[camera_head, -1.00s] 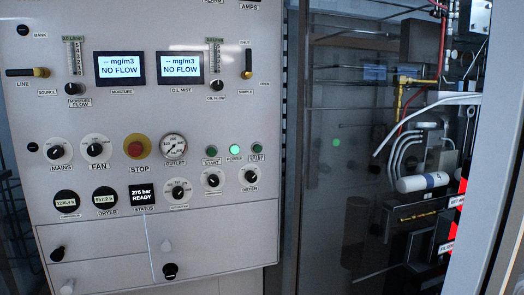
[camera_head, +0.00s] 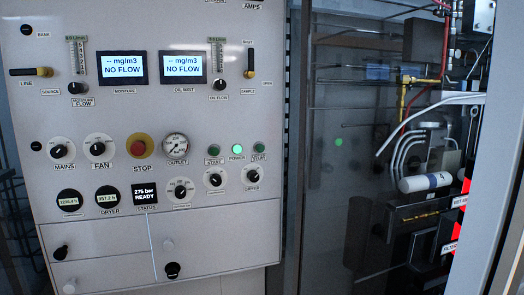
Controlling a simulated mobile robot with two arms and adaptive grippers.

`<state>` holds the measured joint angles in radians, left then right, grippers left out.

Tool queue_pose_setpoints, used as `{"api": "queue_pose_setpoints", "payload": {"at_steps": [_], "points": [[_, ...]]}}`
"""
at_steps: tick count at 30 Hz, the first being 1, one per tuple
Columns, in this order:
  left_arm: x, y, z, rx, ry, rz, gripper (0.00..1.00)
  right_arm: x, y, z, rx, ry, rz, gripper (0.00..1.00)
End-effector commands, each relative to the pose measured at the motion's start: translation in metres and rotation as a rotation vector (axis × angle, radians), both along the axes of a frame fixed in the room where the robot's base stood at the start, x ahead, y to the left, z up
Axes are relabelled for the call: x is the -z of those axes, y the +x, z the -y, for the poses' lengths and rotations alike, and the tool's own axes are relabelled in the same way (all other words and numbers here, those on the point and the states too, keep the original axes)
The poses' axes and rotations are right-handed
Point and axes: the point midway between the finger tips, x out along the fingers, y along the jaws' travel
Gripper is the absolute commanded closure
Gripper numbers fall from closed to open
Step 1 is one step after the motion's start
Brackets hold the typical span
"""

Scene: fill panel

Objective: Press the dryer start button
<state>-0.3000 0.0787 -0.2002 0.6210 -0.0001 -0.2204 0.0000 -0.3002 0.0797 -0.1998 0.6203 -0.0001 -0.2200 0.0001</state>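The light grey fill panel (camera_head: 110,232) fills the left and middle of the head view. A row on its right side holds a dark green button (camera_head: 214,149), a brightly lit green POWER lamp (camera_head: 237,149) and another dark green button (camera_head: 259,148). The labels under both dark buttons include START; their other words are too small to read surely. A knob (camera_head: 252,176) with a small label, perhaps DRYER, sits below the right button. Neither of my grippers is in view, and nothing covers the buttons.
A red STOP button (camera_head: 140,147) on a yellow ring and an OUTLET gauge (camera_head: 176,147) sit left of the green row. The status display (camera_head: 145,195) reads 275 bar READY. Right of the panel, a dark glass surface (camera_head: 330,215) and exposed piping (camera_head: 404,95) show.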

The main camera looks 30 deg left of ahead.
Motion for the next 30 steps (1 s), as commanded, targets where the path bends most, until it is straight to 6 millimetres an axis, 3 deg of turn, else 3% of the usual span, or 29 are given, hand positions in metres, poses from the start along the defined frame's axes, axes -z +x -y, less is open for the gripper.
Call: {"api": "queue_pose_setpoints", "payload": {"at_steps": [1,11,30], "points": [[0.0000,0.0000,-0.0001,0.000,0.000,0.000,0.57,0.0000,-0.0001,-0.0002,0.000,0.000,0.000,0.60],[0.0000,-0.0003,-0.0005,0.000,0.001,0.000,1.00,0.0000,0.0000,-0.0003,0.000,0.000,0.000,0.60],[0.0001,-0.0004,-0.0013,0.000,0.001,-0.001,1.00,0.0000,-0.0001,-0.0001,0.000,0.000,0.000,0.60]]}}
